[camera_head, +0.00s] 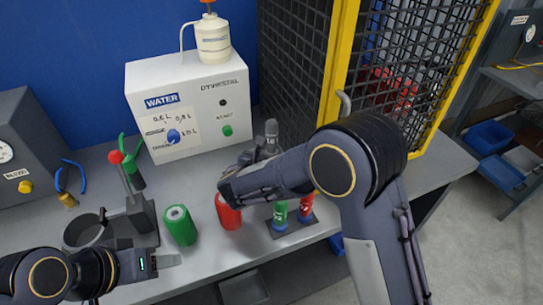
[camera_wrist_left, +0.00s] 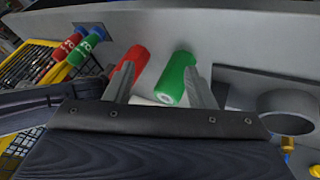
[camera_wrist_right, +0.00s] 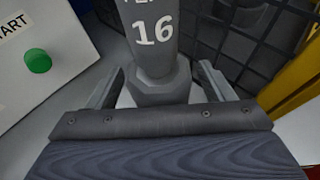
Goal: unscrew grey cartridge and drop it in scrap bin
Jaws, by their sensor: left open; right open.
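The grey cartridge (camera_head: 271,131) stands upright beside the white WATER machine in the head view. In the right wrist view the grey cartridge (camera_wrist_right: 154,35) shows "16" and a wider faceted collar (camera_wrist_right: 158,88) at its foot. My right gripper (camera_wrist_right: 160,85) is open, its fingers on either side of the collar; I cannot tell whether they touch it. The right forearm partly hides this spot in the head view. My left gripper (camera_head: 168,262) is open and empty at the bench's front edge. An open grey bin (camera_head: 245,288) sits below that edge; I cannot tell whether it is the scrap bin.
A green cylinder (camera_head: 180,225) and a red cylinder (camera_head: 228,212) stand near the front edge. A small rack (camera_head: 292,225) holds green and red bottles. A lever fixture (camera_head: 142,213) is at left. The yellow-framed mesh cage (camera_head: 340,60) rises behind the right arm.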

